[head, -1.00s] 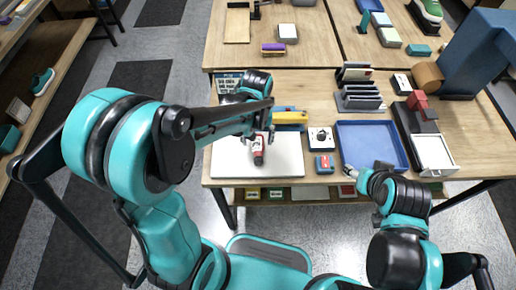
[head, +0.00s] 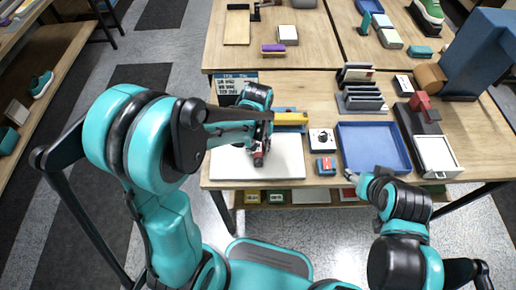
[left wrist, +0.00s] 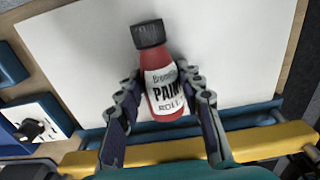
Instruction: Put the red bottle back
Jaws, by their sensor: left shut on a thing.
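I cannot tell whether the bottle touches the board. My right gripper (head: 350,175) is at the front edge of the blue tray; its fingers are too small to read.
The blue tray (head: 372,124) lies right of the white board. A small black-and-white box (head: 322,140) and a blue-and-red box (head: 326,166) stand between them. A yellow-and-blue item (head: 291,119) lies behind the board. A grey rack (head: 361,99) stands behind the tray.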

